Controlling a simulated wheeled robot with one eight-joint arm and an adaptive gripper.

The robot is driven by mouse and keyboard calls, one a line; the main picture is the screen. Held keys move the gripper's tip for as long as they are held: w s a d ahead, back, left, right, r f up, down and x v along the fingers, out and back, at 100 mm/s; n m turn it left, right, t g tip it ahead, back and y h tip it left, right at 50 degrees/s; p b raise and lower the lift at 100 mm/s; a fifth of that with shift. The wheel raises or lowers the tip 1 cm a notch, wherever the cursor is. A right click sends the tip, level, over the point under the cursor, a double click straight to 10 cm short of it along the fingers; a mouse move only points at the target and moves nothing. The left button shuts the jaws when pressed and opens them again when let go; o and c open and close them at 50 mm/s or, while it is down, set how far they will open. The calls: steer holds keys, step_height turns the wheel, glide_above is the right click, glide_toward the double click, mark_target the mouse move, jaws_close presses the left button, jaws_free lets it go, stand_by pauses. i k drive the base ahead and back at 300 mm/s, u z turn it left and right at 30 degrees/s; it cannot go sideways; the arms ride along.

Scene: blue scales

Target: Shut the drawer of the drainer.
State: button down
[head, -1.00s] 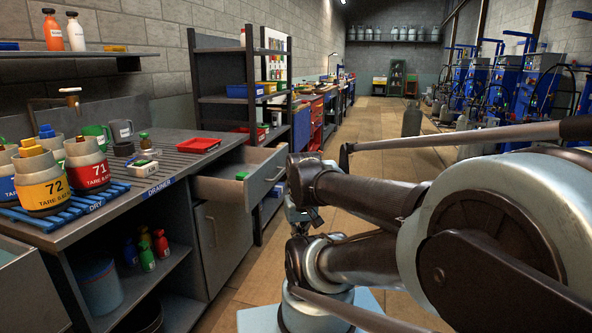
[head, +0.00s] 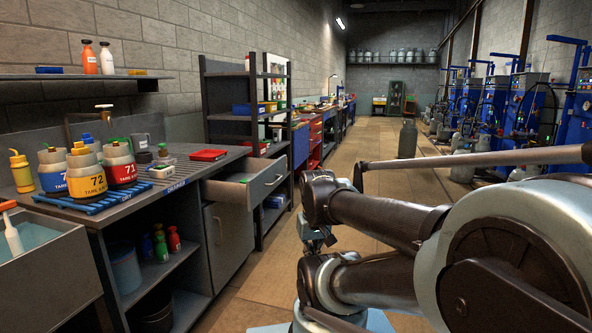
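The drainer (head: 175,187) is the ribbed grey worktop section on the left, labelled on its front edge. Its drawer (head: 243,189) below the worktop is pulled out, with a bar handle on its front (head: 273,180). A small green thing lies inside the drawer at its left. My gripper (head: 318,241) hangs at the end of my folded arm, to the right of the drawer and apart from it. It is small and dark here and partly covered by my arm links, so I cannot tell whether its fingers are open.
Tins marked 72 (head: 88,182) and 71 (head: 122,174) stand on a blue rack. A red tray (head: 208,155) lies on the worktop. A sink (head: 45,250) is at the near left. The wooden floor (head: 262,285) between the counter and my arm is clear.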

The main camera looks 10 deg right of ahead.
mark_target(222, 184)
steer(key=z, duration=0.3)
steer(key=i, duration=1.55)
steer(key=u, duration=0.05)
